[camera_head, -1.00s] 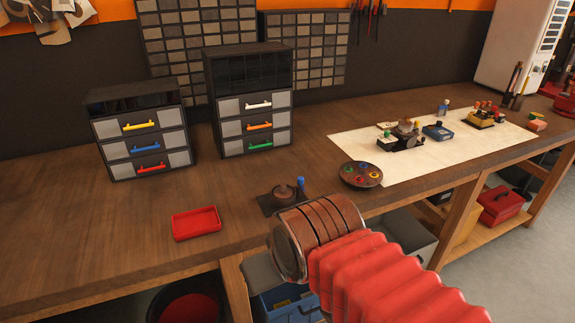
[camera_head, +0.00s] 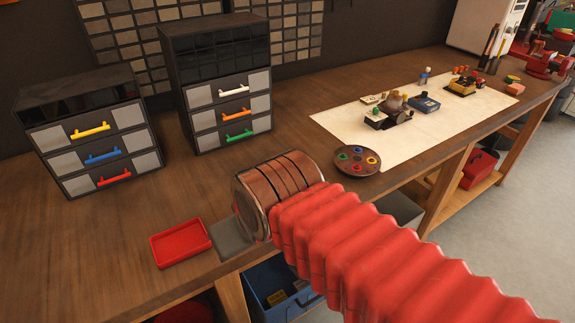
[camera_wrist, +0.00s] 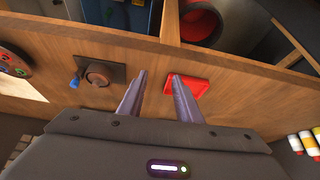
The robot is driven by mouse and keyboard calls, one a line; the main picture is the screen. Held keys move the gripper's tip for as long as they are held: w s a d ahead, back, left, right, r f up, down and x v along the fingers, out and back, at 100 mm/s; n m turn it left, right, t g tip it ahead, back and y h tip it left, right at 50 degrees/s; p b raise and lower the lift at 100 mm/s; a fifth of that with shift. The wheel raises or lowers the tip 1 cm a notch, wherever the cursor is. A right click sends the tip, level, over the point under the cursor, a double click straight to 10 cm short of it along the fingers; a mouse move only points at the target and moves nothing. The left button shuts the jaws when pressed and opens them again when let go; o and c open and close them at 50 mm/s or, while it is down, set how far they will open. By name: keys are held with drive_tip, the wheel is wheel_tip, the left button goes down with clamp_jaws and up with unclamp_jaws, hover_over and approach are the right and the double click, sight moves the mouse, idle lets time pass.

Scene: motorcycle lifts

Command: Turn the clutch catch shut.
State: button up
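A dark square plate (camera_wrist: 104,72) with a round brown knob and a small blue-tipped lever (camera_wrist: 74,84) sits on the bench near its front edge, in the wrist view. It looks like the clutch catch, but how far it is turned cannot be told. In the head view my arm hides it. My gripper (camera_wrist: 157,76) is open and empty, its two fingers apart over the bench. The plate lies left of the fingers in the wrist view, apart from them. The fingers are hidden in the head view.
A red tray (camera_head: 181,244) lies on the bench, close by the right finger in the wrist view (camera_wrist: 190,84). A round dish with coloured spots (camera_head: 356,160) and a pale mat (camera_head: 345,120) with small assemblies lie right. Two drawer cabinets (camera_head: 90,130) (camera_head: 222,85) stand behind.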

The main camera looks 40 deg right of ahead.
drive_tip(key=shift+o, duration=0.5)
drive_tip(key=w+d+r+m+g, duration=0.1)
drive_tip(key=w+d+r+g, duration=0.1)
drive_tip(key=w+d, duration=0.6)
drive_tip(key=w+d+r+m+g, duration=0.2)
drive_tip(key=w+d+r, duration=0.3)
drive_tip(key=d, duration=1)
drive_tip(key=w+g, duration=0.1)
drive_tip(key=w, duration=0.2)
drive_tip(key=shift+r+m+g, duration=0.25)
drive_tip(key=shift+m+g, duration=0.05)
drive_tip(key=shift+d+f, duration=0.1)
drive_tip(key=shift+f, duration=0.05)
wheel_tip(320, 180, down, 14)
drive_tip(key=shift+r, duration=0.25)
drive_tip(key=shift+c, duration=0.3)
